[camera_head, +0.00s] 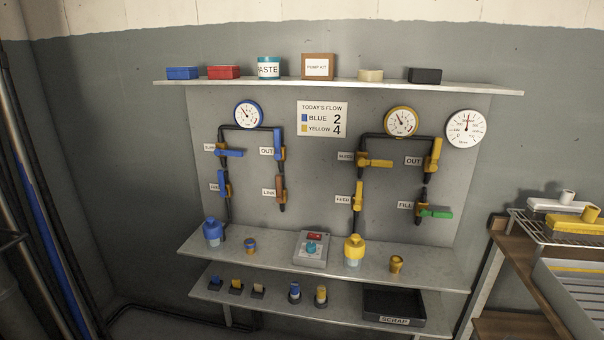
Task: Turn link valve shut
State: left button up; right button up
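The link valve (281,190) is on the wall panel, beside the "LINK" label (268,193) and below the "OUT" valve (279,146) of the blue pipework. Its orange-brown handle stands upright, in line with the vertical pipe. Neither of my grippers shows in the head view.
Other valves sit close by: a blue bleed-side handle (229,153) lying level, a blue upright one (223,184), and a yellow feed valve (358,196). A shelf (280,258) with a blue bottle (212,232), grey control box (312,250) and yellow bottle (354,250) juts out below.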

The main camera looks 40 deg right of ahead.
aim_at(278, 179)
jog(key=z, duration=0.7)
jog(key=i, duration=0.75)
jog(key=z, duration=0.95)
